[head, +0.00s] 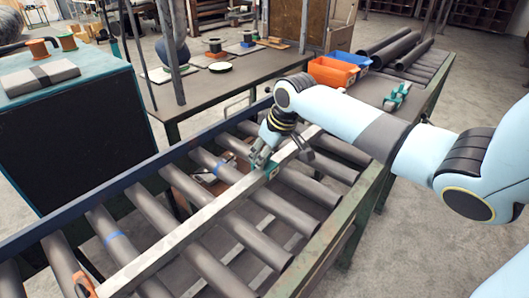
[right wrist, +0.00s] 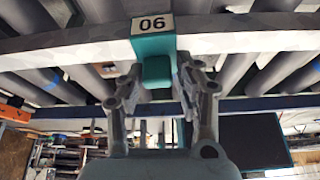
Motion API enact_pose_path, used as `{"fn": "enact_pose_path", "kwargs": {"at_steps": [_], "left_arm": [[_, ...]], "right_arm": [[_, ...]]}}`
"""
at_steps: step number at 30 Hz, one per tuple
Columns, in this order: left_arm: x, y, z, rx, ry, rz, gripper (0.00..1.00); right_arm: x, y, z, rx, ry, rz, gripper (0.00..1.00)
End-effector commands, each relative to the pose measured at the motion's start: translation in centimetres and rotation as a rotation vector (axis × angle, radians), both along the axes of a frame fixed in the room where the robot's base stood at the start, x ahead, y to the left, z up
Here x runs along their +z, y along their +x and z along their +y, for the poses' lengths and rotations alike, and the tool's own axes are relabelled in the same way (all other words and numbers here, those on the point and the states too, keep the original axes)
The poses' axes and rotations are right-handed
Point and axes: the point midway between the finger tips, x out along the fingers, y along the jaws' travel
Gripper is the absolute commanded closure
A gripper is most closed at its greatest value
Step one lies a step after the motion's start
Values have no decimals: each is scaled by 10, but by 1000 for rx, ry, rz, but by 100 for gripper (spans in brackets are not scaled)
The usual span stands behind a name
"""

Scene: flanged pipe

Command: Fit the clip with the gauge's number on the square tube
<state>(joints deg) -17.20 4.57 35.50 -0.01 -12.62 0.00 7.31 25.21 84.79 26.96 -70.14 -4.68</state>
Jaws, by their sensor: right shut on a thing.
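The long pale square tube (head: 190,228) lies slantwise across the roller frame; it crosses the top of the right wrist view (right wrist: 250,43). A teal clip (right wrist: 153,46) with a plate reading "06" is at the tube, against its side; I cannot tell whether it is fully seated. The clip also shows in the head view (head: 271,170). My right gripper (right wrist: 157,88) is shut on the clip's teal block, one finger on each side. In the head view the right gripper (head: 262,156) is above the tube. I cannot make out a gauge or its number. My left gripper is out of view.
An orange piece (head: 84,285) is by the tube's near end. Teal parts (head: 397,95) lie on the bench at right, near orange (head: 333,71) and blue (head: 352,60) bins and dark pipes (head: 390,48). Rollers (head: 160,215) lie under the tube.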

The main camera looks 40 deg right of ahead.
Motion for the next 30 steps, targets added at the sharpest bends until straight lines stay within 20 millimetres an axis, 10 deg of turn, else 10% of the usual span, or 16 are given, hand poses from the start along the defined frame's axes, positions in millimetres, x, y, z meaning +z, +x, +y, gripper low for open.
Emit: {"fn": "enact_pose_path", "kwargs": {"at_steps": [17,18,23,30], "left_arm": [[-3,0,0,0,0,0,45],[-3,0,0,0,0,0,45],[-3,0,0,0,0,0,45],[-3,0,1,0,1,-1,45]], "right_arm": [[-11,0,0,0,1,0,100],[-10,0,0,0,0,0,61],[-10,0,0,0,0,0,40],[-10,0,0,0,0,0,39]]}}
